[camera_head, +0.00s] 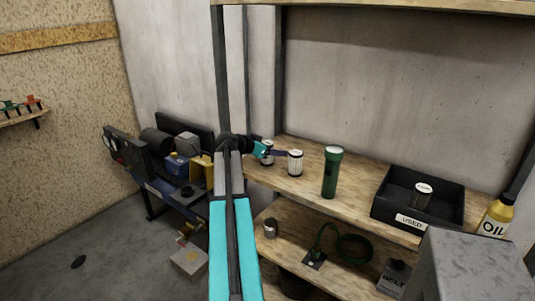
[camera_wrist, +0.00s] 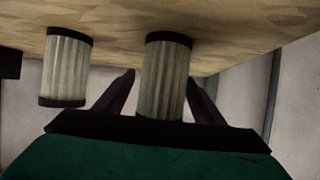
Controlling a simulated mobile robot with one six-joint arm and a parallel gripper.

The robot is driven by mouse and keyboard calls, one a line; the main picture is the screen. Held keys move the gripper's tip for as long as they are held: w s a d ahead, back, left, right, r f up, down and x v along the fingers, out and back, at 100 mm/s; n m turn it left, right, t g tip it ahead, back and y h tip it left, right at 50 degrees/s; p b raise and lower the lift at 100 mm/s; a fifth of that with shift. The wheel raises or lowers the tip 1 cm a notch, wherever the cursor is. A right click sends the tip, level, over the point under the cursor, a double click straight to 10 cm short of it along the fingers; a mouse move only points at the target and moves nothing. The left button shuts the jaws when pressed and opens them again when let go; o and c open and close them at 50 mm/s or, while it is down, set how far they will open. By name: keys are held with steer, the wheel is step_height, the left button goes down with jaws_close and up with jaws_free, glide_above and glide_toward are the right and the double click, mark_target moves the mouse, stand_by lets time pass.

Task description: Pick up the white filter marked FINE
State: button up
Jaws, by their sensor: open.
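Two white pleated filters with dark end rims stand upright on the wooden upper shelf. One filter (camera_head: 295,163) is just right of my gripper (camera_head: 283,153), at its fingertips in the head view. The other filter (camera_head: 267,158) is partly hidden behind my gripper. In the wrist view, which appears upside down, one filter (camera_wrist: 166,78) shows between the two dark fingers of my open gripper (camera_wrist: 160,78), with space on both sides. A second filter (camera_wrist: 66,68) stands to its left, outside the fingers. No FINE marking is legible on either.
A green flashlight (camera_head: 332,172) stands right of the filters. A black tray (camera_head: 450,212) labelled USED holds another filter (camera_head: 421,195). A yellow oil bottle (camera_head: 495,217) stands farther right. The lower shelf (camera_head: 278,252) holds a green hose coil (camera_head: 354,249) and a small can (camera_head: 271,228).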

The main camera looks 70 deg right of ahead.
steer(key=c, duration=1.2)
steer(key=shift+r, duration=0.2)
steer(key=shift+r+b, duration=0.55)
steer(key=shift+r, duration=0.85)
steer(key=shift+a+r, duration=0.15)
steer(key=shift+a, duration=0.1)
steer(key=a+b, duration=0.1)
steer(key=a, duration=0.4)
steer(key=s+a+r+b, duration=0.1)
steer(key=a, duration=0.4)
steer(key=s+a+b, duration=0.1)
steer(key=a, duration=0.4)
steer(key=shift+a+r, duration=0.25)
